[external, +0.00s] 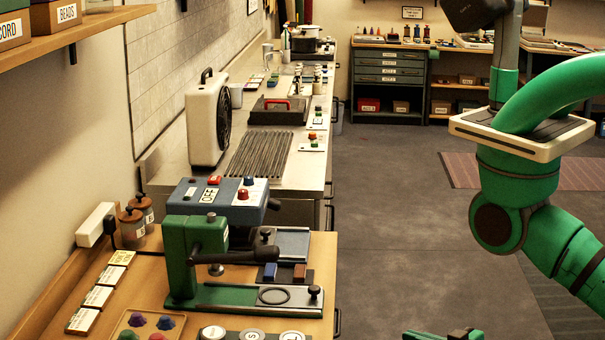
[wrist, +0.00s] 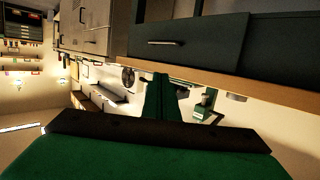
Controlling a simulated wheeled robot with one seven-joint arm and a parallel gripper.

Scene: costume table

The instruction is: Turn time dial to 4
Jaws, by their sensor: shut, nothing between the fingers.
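A blue-grey press head (external: 205,193) with an OFF label sits on the wooden table. A dark blue knob (external: 248,181) and a red knob (external: 243,194) are on its white panel. I cannot tell which one is the time dial, and no numbers are readable. My gripper (wrist: 160,82) is shut and empty in the wrist view, pointing toward the tables from a distance. A green part of my arm or gripper (external: 443,335) shows at the bottom edge of the external view, right of the table and apart from the press.
A green hand press (external: 190,255) stands in front of the press head. A white fan (external: 207,118) stands on the counter behind. Dark drawers (wrist: 190,35) are close above my gripper in the wrist view.

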